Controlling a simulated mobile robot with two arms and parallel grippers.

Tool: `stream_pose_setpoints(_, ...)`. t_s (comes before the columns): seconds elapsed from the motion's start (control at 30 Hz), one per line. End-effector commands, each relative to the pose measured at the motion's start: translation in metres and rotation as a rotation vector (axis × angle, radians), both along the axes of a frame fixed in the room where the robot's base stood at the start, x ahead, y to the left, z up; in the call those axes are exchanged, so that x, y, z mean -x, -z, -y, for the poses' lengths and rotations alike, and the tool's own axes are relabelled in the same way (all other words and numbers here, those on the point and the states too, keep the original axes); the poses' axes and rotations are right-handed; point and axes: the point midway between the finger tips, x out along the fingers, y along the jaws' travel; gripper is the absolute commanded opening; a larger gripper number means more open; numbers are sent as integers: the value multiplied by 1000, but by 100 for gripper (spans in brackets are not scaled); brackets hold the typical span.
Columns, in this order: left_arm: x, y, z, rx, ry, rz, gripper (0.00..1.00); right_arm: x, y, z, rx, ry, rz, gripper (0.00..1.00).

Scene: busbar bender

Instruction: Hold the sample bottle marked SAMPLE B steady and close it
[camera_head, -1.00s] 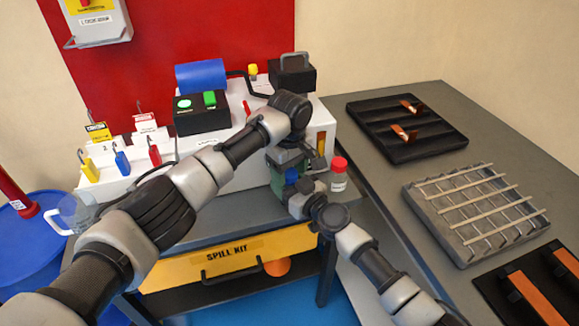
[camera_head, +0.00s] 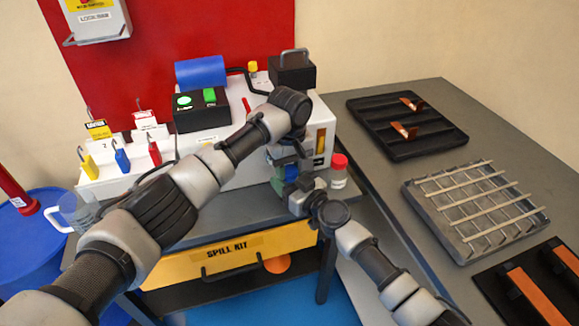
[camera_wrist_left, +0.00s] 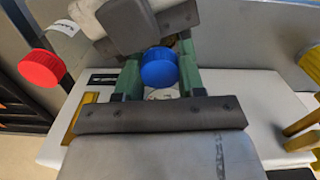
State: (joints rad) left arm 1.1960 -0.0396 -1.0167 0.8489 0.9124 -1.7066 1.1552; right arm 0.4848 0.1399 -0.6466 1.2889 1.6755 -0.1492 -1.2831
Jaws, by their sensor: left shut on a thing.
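My left gripper (camera_head: 284,172) reaches down over the bench's front edge; its green fingers are shut on a blue cap (camera_wrist_left: 159,67), which shows between them in the left wrist view. The blue cap also shows small in the head view (camera_head: 291,173). My right gripper (camera_head: 296,196) comes in from the lower right, close to the left one; its fingers are hidden. The bottle body under the blue cap is mostly hidden, and I cannot read SAMPLE B on it. A bottle with a red cap (camera_head: 339,162) stands upright just to the right, its label unreadable.
A white machine (camera_head: 222,150) with a black button box (camera_head: 201,112) stands behind the grippers. Padlocks stand at its left. A yellow spill kit drawer (camera_head: 222,258) is below. The grey table at right holds a black tray (camera_head: 375,137) and a wire rack (camera_head: 480,235).

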Motion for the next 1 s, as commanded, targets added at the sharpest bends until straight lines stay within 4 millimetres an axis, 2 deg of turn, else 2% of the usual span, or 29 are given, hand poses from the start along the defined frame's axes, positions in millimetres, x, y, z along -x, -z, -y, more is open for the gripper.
stream_pose_setpoints(0.07,0,0,0,0,-1,0,11,0,0,0,0,0,0,0)
stream_pose_setpoints(0.1,0,0,0,0,-1,0,46,0,0,0,0,0,0,0)
stream_pose_setpoints(0.23,0,0,0,0,-2,0,65,0,0,0,0,0,0,0)
stream_pose_setpoints(0.53,0,-3,0,1,-3,0,65,0,0,0,0,0,0,0)
stream_pose_setpoints(0.8,0,-37,0,2,-3,1,65,0,0,0,0,0,0,0)
stream_pose_setpoints(1.0,0,-45,0,0,-4,0,65,0,0,0,0,0,0,0)
